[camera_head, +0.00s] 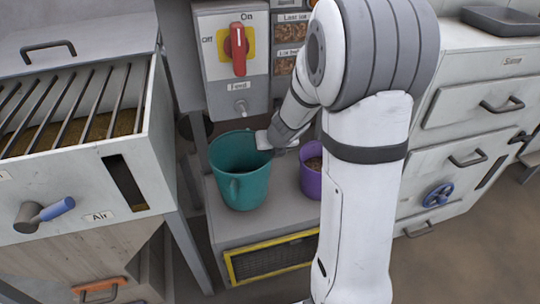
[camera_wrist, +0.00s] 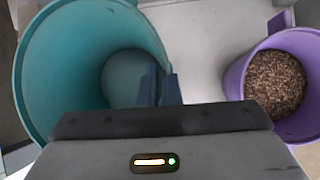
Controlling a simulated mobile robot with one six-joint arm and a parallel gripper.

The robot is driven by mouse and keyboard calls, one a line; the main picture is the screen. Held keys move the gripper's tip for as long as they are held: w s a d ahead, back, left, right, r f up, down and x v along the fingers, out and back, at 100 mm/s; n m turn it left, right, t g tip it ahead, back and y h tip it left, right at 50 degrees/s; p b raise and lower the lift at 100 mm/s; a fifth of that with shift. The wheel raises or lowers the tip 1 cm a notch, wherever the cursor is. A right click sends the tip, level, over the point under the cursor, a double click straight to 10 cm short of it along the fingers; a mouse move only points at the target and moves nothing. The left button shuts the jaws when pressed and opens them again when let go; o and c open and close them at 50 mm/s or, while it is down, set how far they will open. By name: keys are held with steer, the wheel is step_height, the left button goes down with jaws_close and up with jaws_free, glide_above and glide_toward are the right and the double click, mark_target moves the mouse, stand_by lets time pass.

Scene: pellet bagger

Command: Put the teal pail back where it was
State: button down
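The teal pail (camera_head: 240,180) stands upright and looks empty, over the grey bench top (camera_head: 235,230) below the Feed switch box. I cannot tell for sure whether its base touches the bench. My gripper (camera_head: 265,140) is at the pail's right rim in the head view. In the wrist view the pail (camera_wrist: 35,75) fills the left side, and my gripper's fingers (camera_wrist: 162,88) are close together with the pail's rim between them. The lower part of the grip is hidden by the gripper body.
A purple pail (camera_head: 311,182) of brown pellets stands close to the right, partly behind my arm; it also shows in the wrist view (camera_wrist: 233,75). The Feed box (camera_head: 232,65) with its red knob is behind. The barred hopper (camera_head: 75,115) is left, drawers (camera_head: 470,110) right.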

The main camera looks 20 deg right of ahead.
steer(key=shift+f+b, duration=0.95)
steer(key=shift+f, duration=0.5)
steer(key=shift+f, duration=0.15)
steer(key=c, duration=1.6)
jaws_free()
